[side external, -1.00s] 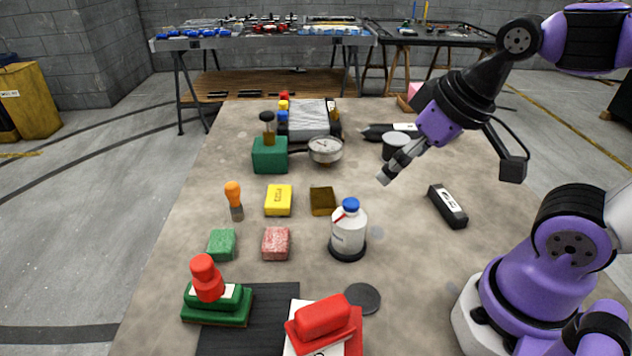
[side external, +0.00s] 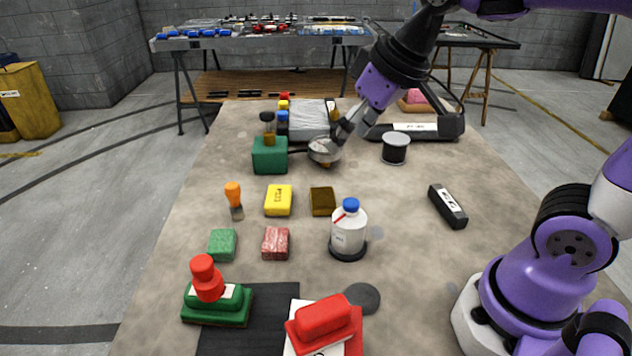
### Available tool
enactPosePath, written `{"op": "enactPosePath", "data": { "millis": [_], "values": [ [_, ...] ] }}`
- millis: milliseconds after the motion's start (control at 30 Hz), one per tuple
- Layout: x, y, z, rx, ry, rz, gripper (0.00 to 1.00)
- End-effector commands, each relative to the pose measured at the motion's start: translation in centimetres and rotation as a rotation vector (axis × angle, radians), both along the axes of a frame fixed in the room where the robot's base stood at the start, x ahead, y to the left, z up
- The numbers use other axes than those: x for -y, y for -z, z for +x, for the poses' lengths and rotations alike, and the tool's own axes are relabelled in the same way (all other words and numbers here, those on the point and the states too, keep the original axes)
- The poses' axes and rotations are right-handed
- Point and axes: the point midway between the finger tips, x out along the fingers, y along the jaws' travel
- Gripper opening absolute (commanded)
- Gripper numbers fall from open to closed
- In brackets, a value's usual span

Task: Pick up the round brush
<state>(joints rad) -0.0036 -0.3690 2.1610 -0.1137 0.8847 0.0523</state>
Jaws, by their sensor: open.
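A small brush with an orange handle (side external: 234,198) and a darker grey-brown end lies on the left of the table; it is the likeliest round brush, though its shape is too small to be sure. My gripper (side external: 336,148) is open and appears empty. Its fingers point down and left, over or in front of the round gauge (side external: 321,156), well behind and to the right of the brush. I cannot tell whether the fingers touch the gauge.
A yellow block (side external: 278,201) sits right of the brush, and a green block (side external: 222,242) in front of it. A green holder (side external: 269,157) stands behind. A white bottle (side external: 348,234) with a blue cap stands mid-table. The table's left edge is near the brush.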

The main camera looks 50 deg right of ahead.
Motion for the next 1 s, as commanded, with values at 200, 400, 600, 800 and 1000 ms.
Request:
{"op": "enactPosePath", "data": {
  "millis": [200, 400, 600, 800, 1000],
  "values": [
    [-2.7, 1.6, 9.6, -0.053, -0.081, 0.064, 0.7],
    [-4.5, 5.0, 15.3, -0.081, -0.134, 0.113, 0.7],
    [-5.4, 7.1, 17.3, -0.092, -0.154, 0.133, 0.7],
    [-6.3, 10.1, 18.3, -0.095, -0.155, 0.134, 0.7],
    [-6.8, 11.8, 18.9, -0.093, -0.154, 0.133, 0.7]
  ]
}}
